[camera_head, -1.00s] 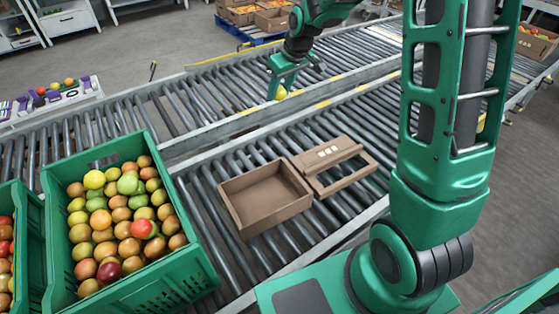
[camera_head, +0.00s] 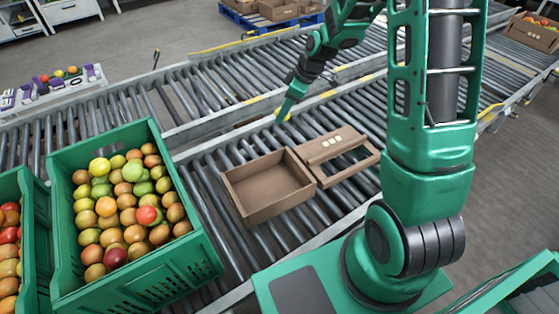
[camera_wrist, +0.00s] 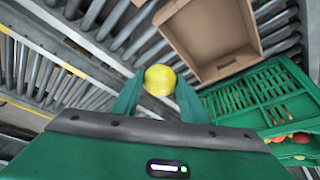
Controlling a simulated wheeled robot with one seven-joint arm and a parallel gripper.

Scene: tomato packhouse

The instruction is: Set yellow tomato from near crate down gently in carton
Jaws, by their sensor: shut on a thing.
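My gripper (camera_head: 284,112) is above the near roller conveyor, behind and a little right of the open carton. It is shut on a yellow tomato (camera_wrist: 160,80), which sits between both fingertips in the wrist view. In the wrist view the carton (camera_wrist: 226,70) lies just beyond the tomato, to the upper right. The near green crate (camera_head: 190,285) is full of mixed tomatoes.
A cardboard lid frame (camera_head: 355,172) adjoins the carton's right side. Another green crate (camera_head: 35,285) stands at the far left. A conveyor side rail (camera_head: 200,150) runs behind the carton. A tray with tomatoes and purple items (camera_head: 60,88) is at the back left.

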